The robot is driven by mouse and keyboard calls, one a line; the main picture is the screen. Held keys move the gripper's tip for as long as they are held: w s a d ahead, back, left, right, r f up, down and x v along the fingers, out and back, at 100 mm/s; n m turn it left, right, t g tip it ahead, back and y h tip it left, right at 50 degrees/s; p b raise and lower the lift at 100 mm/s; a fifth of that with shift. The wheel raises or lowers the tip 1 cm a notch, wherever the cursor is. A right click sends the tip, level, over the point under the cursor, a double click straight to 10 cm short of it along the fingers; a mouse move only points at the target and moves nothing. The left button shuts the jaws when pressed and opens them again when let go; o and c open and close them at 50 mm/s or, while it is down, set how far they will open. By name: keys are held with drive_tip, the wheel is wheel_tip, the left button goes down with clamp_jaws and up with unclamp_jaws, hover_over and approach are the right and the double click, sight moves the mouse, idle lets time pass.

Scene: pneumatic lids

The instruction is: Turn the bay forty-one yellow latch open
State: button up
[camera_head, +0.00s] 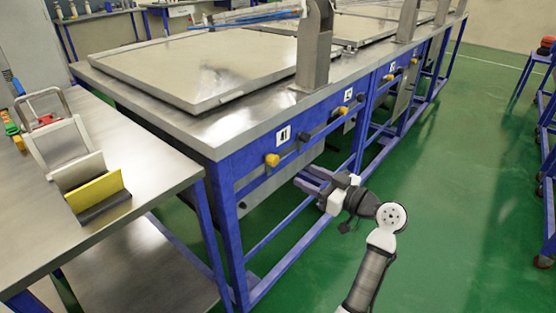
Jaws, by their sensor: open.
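The nearest bay's yellow latch (271,160) sits on the blue front rail, just below and left of a white label (283,134) that seems to read 41, though the print is small. A dark knob sits to its right on the same rail. My gripper (308,182) is open and empty, in front of the frame, below and right of this latch and apart from it. Its fingers point left. I cannot tell the exact depth gap to the rail.
A flat metal lid (190,72) lies closed on the near bench, beside an upright grey post (313,50). More yellow knobs (343,110) continue along the rail. A side table (150,178) with a yellow-and-grey holder stands left.

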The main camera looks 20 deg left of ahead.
sight(276, 160)
drive_tip(key=p+x, duration=0.1)
drive_tip(key=x, duration=1)
drive_tip(key=shift+p, duration=0.35)
drive_tip(key=c, duration=1)
drive_tip(key=shift+o, duration=0.2)
